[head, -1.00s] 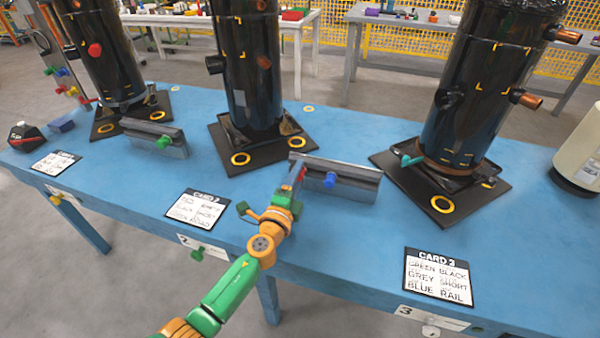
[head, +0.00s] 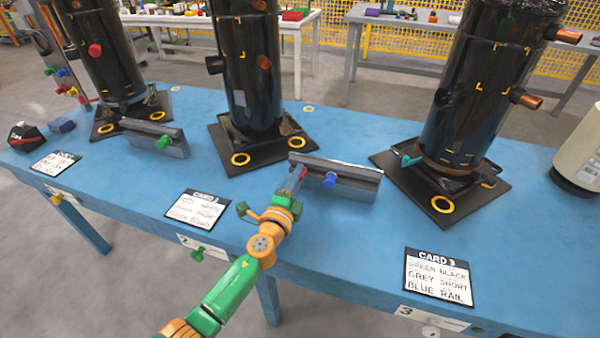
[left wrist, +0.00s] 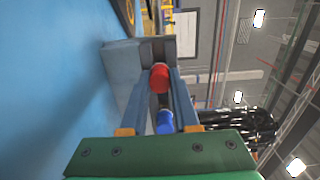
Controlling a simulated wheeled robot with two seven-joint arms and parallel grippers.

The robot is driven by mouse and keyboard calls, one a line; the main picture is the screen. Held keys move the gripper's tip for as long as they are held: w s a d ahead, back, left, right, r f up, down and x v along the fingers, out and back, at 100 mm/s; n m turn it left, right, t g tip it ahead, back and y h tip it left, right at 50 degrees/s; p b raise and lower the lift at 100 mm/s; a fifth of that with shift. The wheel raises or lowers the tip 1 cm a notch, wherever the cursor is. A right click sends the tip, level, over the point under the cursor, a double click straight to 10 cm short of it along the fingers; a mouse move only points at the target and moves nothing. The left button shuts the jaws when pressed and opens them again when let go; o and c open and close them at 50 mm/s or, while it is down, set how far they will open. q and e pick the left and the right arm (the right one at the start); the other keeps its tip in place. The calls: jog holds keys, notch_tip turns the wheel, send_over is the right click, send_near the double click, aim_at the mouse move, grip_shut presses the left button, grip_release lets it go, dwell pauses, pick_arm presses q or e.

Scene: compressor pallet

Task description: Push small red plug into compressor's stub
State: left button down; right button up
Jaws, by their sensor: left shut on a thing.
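My left gripper (head: 296,180) is at the left end of the middle grey rail block (head: 355,192), in front of the middle black compressor (head: 250,90). It is shut on a small red plug (left wrist: 159,77), which shows between the fingertips in the left wrist view. The head view barely shows this plug; I cannot tell whether it still touches the rail. The middle compressor has a copper stub (head: 264,62) and a black stub (head: 215,65), well above the gripper. My right gripper is out of view.
A blue plug (head: 330,180) is on the middle rail's front, right of the gripper. Another rail (head: 160,140) bears a green plug (head: 163,142). A right compressor (head: 480,100) and a left one (head: 105,60) stand on the blue table. Cards (head: 438,276) lie along the front edge.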

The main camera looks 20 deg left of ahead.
pick_arm(q)
jog(key=shift+s, duration=0.1)
dwell(0.8)
jog(key=shift+s+a+p, duration=0.1)
jog(key=shift+s+p, duration=0.5)
jog(key=shift+s, duration=2.35)
